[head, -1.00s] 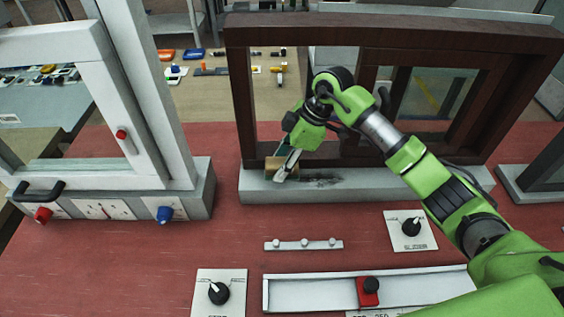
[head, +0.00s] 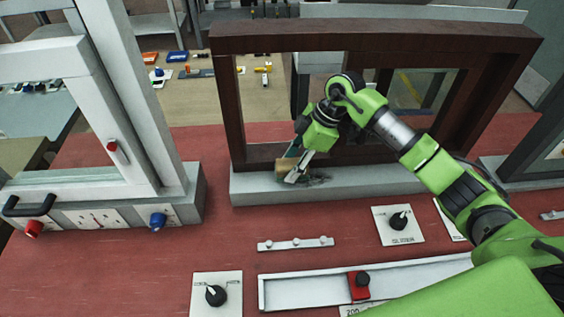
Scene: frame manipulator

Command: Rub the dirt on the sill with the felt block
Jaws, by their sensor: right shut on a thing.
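The grey sill (head: 385,182) runs along the foot of the dark brown frame (head: 222,95). A dark smudge of dirt (head: 318,180) lies on the sill, partly covered by my gripper. My right gripper (head: 292,176) reaches down to the sill and is shut on the tan felt block (head: 284,166). The block is at the left edge of the visible dirt, at sill height; I cannot tell whether it presses on the surface. My left gripper is not in view.
A white-framed window unit (head: 180,190) with a red and a blue knob stands at the left. On the red table in front are a small pegged rail (head: 295,244), a dial plate (head: 398,225), another dial plate (head: 216,294) and a white track with a red slider (head: 359,285).

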